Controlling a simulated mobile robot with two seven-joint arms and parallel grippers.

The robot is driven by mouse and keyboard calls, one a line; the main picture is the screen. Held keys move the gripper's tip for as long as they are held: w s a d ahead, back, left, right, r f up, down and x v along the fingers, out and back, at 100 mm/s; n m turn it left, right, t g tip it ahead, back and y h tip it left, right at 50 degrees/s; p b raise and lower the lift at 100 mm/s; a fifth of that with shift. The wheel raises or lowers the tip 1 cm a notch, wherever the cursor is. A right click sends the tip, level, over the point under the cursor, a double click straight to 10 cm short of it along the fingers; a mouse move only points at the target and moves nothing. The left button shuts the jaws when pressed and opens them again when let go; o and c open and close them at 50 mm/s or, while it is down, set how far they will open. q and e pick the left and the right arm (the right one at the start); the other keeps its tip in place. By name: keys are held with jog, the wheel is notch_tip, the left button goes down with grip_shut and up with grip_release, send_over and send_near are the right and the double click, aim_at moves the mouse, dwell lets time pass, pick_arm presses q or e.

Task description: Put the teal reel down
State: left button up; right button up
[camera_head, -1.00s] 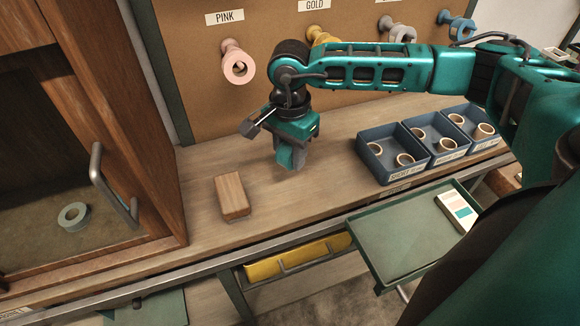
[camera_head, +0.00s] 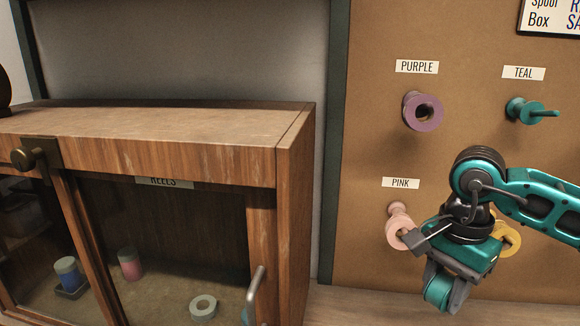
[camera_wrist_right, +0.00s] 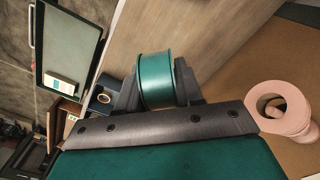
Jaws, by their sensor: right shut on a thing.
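The teal reel (camera_head: 437,291) is held in my right gripper (camera_head: 446,294), low at the right of the head view, in front of the pegboard and above the bench. In the right wrist view the teal reel (camera_wrist_right: 155,80) sits between the two dark fingers, which press on its sides. The peg under the TEAL label (camera_head: 524,111) at the upper right carries no reel. My left gripper is not in view.
A purple reel (camera_head: 423,112), a pink reel (camera_head: 397,231) and a yellow reel (camera_head: 508,239) hang on the pegboard (camera_head: 375,160). A wooden cabinet (camera_head: 290,160) labelled REELS stands left, with a pale ring (camera_head: 203,307) inside. In the wrist view, bare bench (camera_wrist_right: 200,30) lies beyond the reel.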

jog(key=a+f+n, duration=0.5)
jog(key=a+n, duration=0.1)
jog(key=n, duration=0.6)
jog(key=shift+s+a, duration=0.15)
jog(key=shift+s, duration=0.2)
